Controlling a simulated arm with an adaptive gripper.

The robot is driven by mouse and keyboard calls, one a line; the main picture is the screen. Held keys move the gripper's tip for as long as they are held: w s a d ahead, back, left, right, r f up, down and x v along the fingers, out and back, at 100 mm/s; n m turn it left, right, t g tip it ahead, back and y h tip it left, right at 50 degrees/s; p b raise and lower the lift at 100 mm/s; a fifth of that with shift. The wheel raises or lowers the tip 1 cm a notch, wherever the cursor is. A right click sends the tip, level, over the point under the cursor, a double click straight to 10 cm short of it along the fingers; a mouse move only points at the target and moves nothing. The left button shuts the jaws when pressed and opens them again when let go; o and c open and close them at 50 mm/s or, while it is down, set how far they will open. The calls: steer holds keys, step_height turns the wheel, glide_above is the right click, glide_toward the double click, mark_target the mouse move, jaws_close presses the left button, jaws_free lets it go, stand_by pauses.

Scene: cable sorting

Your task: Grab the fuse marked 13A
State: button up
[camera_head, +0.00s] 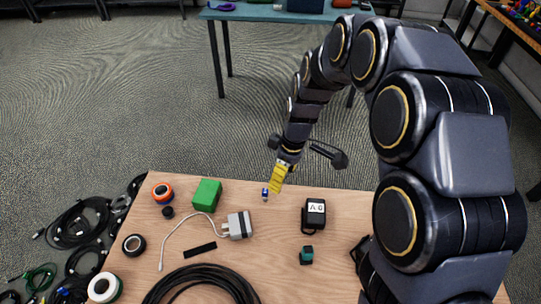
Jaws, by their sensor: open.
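My gripper (277,186) reaches down over the back edge of the wooden table, its yellow fingers pointing at the tabletop. It is open, though the gap between the fingers is hard to see from here. A small blue-and-white piece (265,194) is just left of the fingertips; I cannot tell whether it touches them. It may be a fuse, but it is too small to identify. I can read no 13A marking anywhere. A black block with a white label (315,210) reading something like "A.G" lies to the right.
On the table (275,255) lie a green box (207,194), a white adapter (240,225) with a pale cable, a black strip (200,250), a dark green piece (306,255), tape rolls (133,244) and a black cable coil (195,272). My arm covers the right side.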

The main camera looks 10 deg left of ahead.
mark_target(265, 191)
steer(key=w+a+f+n, duration=0.1)
steer(key=w+f, duration=0.1)
steer(key=f, duration=0.2)
steer(key=w+a+f+n, duration=0.1)
steer(key=a+f+n, duration=0.1)
steer(key=f, duration=0.2)
steer(key=w+a+f+n, duration=0.1)
steer(key=w+f, duration=0.1)
steer(key=f, duration=0.1)
steer(key=shift+w+a+f, duration=0.25)
steer(key=shift+w+f, duration=0.05)
steer(key=shift+f, duration=0.1)
steer(key=f, duration=0.6)
steer(key=shift+w+a, duration=0.2)
steer(key=shift+a, duration=0.15)
jaws_close()
